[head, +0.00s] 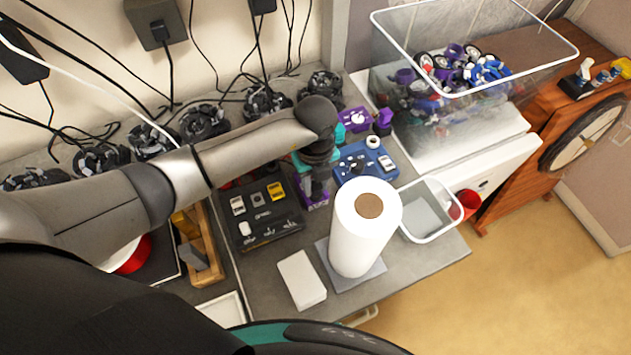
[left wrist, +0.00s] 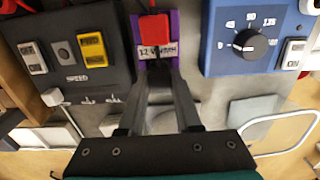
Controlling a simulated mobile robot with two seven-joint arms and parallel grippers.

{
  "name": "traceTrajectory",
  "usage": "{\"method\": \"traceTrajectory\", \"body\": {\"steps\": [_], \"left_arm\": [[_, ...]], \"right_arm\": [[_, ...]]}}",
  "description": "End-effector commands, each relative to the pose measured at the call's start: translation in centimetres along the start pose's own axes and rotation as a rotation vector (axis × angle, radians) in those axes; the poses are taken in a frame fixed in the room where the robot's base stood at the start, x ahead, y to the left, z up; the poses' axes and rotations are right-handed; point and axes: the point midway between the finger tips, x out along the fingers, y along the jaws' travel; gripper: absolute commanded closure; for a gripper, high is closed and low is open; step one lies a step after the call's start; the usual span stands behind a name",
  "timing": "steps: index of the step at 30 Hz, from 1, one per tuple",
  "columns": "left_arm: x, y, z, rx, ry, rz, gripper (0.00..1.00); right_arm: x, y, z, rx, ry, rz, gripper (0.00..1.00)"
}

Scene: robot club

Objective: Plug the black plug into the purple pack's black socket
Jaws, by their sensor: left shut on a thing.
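The purple pack (head: 318,205) stands on the bench between a black box and a blue box, partly hidden by my left gripper (head: 316,188). In the left wrist view the purple pack (left wrist: 174,24) has a red piece (left wrist: 153,28) on it and a white label (left wrist: 157,50) starting "12 V". My left gripper (left wrist: 157,72) is over the pack's near end, its fingers closed in on a small dark thing, seemingly the black plug. The plug's outline is hard to make out, and the black socket is hidden. My right gripper is not in view.
The black switch box (head: 265,212) is close on the left, the blue box with a dial (head: 352,168) on the right. A white paper roll (head: 362,240) stands in front, beside a white bin (head: 433,232). A clear crate (head: 440,110) is at the back right.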

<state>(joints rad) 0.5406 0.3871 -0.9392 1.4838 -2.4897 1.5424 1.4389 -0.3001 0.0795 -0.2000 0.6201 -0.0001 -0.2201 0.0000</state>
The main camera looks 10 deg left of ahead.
Motion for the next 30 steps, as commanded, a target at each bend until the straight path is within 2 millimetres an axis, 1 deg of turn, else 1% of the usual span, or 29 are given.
{"method": "traceTrajectory", "body": {"steps": [26, 27, 30], "left_arm": [[0.54, 0.06, -0.02, 0.000, 0.000, 0.001, 1.00], [0.55, 0.06, -0.02, 0.000, 0.000, 0.002, 0.64], [0.54, 0.06, -0.02, 0.000, 0.000, 0.001, 0.53]], "right_arm": [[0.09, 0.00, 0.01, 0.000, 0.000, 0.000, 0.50], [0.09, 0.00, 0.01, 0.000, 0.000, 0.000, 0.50], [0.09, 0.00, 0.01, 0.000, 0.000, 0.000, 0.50]]}}
